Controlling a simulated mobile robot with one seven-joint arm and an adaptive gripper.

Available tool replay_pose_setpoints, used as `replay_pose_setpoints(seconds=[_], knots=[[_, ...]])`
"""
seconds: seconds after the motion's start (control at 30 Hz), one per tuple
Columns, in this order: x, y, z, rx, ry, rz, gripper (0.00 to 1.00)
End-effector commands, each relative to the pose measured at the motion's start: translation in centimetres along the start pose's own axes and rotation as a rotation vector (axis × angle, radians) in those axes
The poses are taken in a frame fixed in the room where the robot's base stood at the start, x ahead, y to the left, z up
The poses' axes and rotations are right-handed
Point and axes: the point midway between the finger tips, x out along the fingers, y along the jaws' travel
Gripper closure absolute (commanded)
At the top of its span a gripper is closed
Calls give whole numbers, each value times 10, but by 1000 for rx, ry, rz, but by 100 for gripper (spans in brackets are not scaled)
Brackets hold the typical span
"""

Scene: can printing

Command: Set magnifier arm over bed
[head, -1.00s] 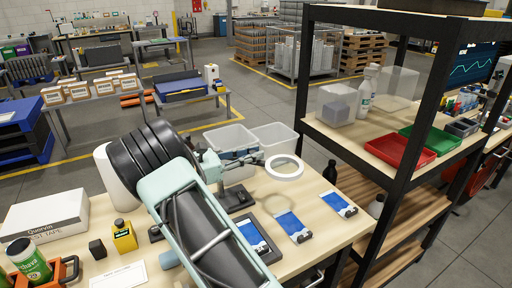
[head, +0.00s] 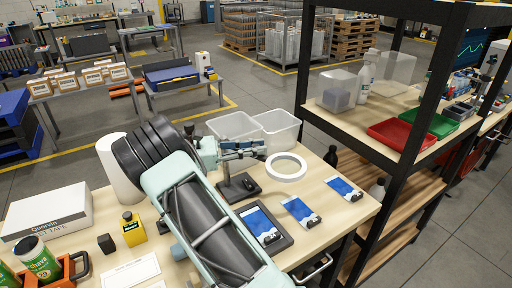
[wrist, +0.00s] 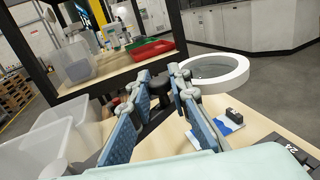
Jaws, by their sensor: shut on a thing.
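The magnifier is a white ring (head: 287,175) on a jointed arm, rising from a dark stand base (head: 238,188) on the workbench. The ring also shows in the wrist view (wrist: 238,73), beyond my fingers to the right. My gripper (head: 252,148) is shut on the magnifier arm (wrist: 163,108), whose dark part lies between the fingers. A dark-framed bed (head: 284,238) with a blue printed sheet lies in front of the stand, partly hidden by my arm. In the head picture the ring is behind and right of the bed, not over it.
Two clear bins (head: 275,128) stand behind the magnifier. Two blue printed cards (head: 300,212) lie right of the bed. A black-framed shelf (head: 395,165) with trays stands to the right. A yellow bottle (head: 133,232) and white box (head: 48,212) are at left.

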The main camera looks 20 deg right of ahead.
Motion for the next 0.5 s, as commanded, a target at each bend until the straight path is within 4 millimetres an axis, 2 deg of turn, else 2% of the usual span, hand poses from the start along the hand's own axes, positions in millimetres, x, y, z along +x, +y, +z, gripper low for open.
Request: replay_pose_setpoints(seconds=[0.27, 0.3, 0.43, 0.5], knots=[[0, 0, 2, 3, -3, 1, 100], [0, 0, 2, 2, -3, 1, 80], [0, 0, 2, 2, -2, 0, 65], [0, 0, 1, 1, -1, 1, 65]])
